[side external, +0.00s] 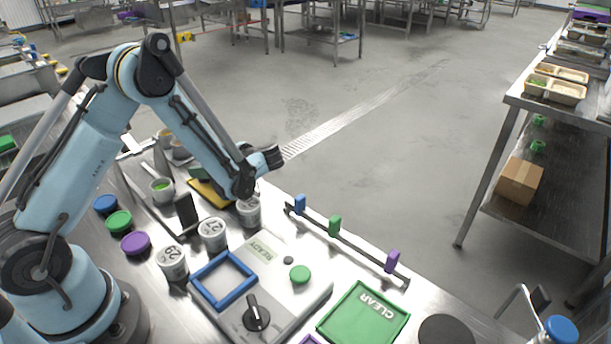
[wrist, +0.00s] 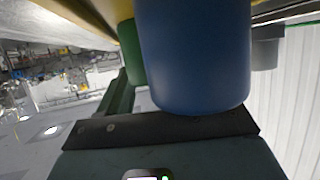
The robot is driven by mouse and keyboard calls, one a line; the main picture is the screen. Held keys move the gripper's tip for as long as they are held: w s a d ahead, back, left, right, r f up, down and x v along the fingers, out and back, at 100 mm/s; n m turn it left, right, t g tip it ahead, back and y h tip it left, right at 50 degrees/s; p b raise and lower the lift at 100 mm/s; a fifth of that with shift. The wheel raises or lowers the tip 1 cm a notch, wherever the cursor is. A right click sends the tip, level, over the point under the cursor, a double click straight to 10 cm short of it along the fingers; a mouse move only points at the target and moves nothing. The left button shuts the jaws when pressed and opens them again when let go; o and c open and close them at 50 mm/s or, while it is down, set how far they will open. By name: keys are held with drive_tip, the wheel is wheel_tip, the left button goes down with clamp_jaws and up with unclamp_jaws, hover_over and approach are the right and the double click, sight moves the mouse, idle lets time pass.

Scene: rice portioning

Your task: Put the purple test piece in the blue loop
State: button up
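The purple test piece (side external: 393,261) stands upright at the right end of a dark rail in the side external view. The blue loop (side external: 223,279), a square blue frame, lies on the grey panel at the lower middle, with no test piece inside it. My gripper (side external: 272,158) is above the back of the bench, up and left of the rail and well apart from the purple piece. Its fingers are dark and small, so I cannot tell whether they are open or shut. The purple piece is not recognisable in the wrist view.
On the rail (side external: 364,256) stand a blue piece (side external: 299,203) and a green piece (side external: 335,224). A green CLEAR tray (side external: 323,322) lies right of the panel's knob (side external: 256,315). Numbered cups (side external: 212,236) stand behind the loop. The wrist view shows a large blue shape (wrist: 195,55) up close.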

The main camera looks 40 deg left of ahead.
drive_tip(key=v, duration=0.7)
drive_tip(key=shift+s+d, duration=0.1)
drive_tip(key=shift+s, duration=0.15)
drive_tip(key=shift+d+r+m, duration=0.2)
drive_tip(key=shift+r+m, duration=0.2)
drive_tip(key=r+m, duration=0.1)
drive_tip(key=r+m+t+h, duration=0.1)
drive_tip(key=m, duration=0.1)
drive_tip(key=m+t+h, duration=0.1)
drive_tip(key=shift+d+r+m, duration=0.3)
drive_tip(key=shift+r+m, duration=0.1)
drive_tip(key=s+d+r+m+t+h, duration=0.4)
drive_tip(key=s+d+m+t+h, duration=0.3)
drive_tip(key=d+m+h, duration=0.3)
drive_tip(key=m, duration=0.4)
drive_tip(key=shift+d+r+t, duration=0.35)
drive_tip(key=shift+r+t, duration=0.05)
drive_tip(key=shift+o, duration=0.5)
drive_tip(key=shift+s+d+r+m+t+h, duration=0.15)
drive_tip(key=shift+s+d+m+t+h, duration=0.15)
drive_tip(key=shift+d+m+t+h, duration=0.25)
